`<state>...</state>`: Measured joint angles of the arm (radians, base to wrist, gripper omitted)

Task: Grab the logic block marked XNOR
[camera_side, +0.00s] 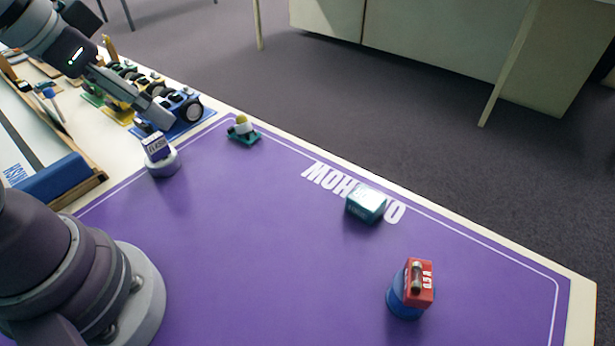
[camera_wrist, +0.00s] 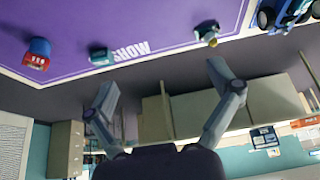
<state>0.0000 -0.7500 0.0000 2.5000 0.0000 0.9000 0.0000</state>
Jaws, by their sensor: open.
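No marking that I can read as XNOR shows. A teal block (camera_side: 366,205) lies on the purple mat (camera_side: 270,240) beside the white lettering; its marking is too small to read. It also shows in the wrist view (camera_wrist: 100,56). A red block (camera_side: 419,284) with white letters and a grey cylinder on top sits on a blue round base (camera_side: 397,303). A dark blue and white lettered block (camera_side: 156,147) sits tilted on a white round base (camera_side: 164,164). My gripper (camera_wrist: 165,84) is open and empty, above the table's far left part in the side view.
A small green-based piece with a yellow ball (camera_side: 243,131) stands near the mat's back edge. Several wheeled models (camera_side: 178,110) stand behind, left of the mat. A wood-edged board (camera_side: 75,178) lies at the left. The mat's middle is clear.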

